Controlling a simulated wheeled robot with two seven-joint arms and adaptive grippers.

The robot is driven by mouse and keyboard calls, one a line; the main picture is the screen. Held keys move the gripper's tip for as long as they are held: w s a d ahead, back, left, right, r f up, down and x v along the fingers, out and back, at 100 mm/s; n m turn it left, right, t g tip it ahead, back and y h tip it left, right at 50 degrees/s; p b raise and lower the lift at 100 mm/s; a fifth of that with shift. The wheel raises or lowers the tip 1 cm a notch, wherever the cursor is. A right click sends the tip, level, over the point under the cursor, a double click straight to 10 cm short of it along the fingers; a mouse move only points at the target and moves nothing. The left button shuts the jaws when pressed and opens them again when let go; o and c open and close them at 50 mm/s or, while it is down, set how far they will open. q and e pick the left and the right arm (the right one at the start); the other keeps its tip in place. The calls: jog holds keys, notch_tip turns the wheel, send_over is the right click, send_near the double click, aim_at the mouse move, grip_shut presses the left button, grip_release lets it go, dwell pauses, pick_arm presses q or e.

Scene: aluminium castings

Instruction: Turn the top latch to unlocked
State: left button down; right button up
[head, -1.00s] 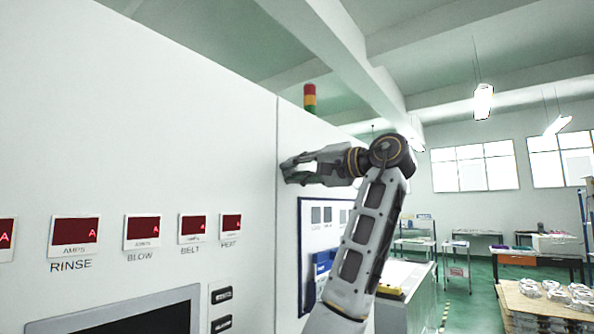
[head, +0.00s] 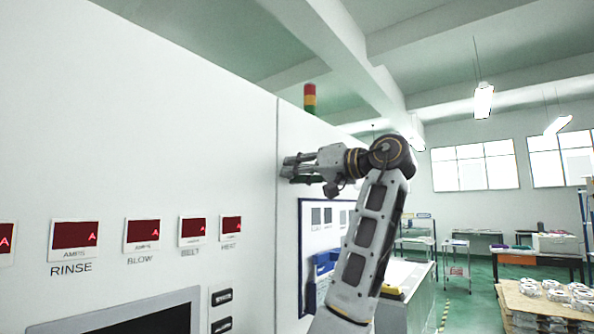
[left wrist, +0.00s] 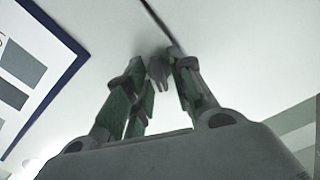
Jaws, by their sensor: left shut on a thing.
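The top latch (left wrist: 157,72) is a small grey handle on the white cabinet face, beside the dark seam, in the left wrist view. My left gripper (left wrist: 160,62) has its green-padded fingers on either side of the latch and is shut on it. In the head view the left gripper (head: 288,169) reaches the cabinet front at the panel seam, and its fingers hide the latch. The latch's exact angle is hard to tell. My right gripper is not in view.
The white cabinet (head: 150,110) fills the left, with red displays (head: 142,234) and a dark screen (head: 130,318). A blue-framed board (head: 322,215) lies below my gripper. A signal light (head: 310,98) stands behind the cabinet top. A pallet of castings (head: 545,305) is far right.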

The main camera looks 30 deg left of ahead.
pick_arm(q)
jog(key=shift+n, duration=2.2)
jog(key=shift+s, duration=0.1)
jog(key=c, duration=1.5)
grip_release()
jog(key=shift+c, duration=0.2)
jog(key=shift+d, duration=0.1)
jog(key=d, duration=1.1)
jog(key=shift+s+d, duration=0.4)
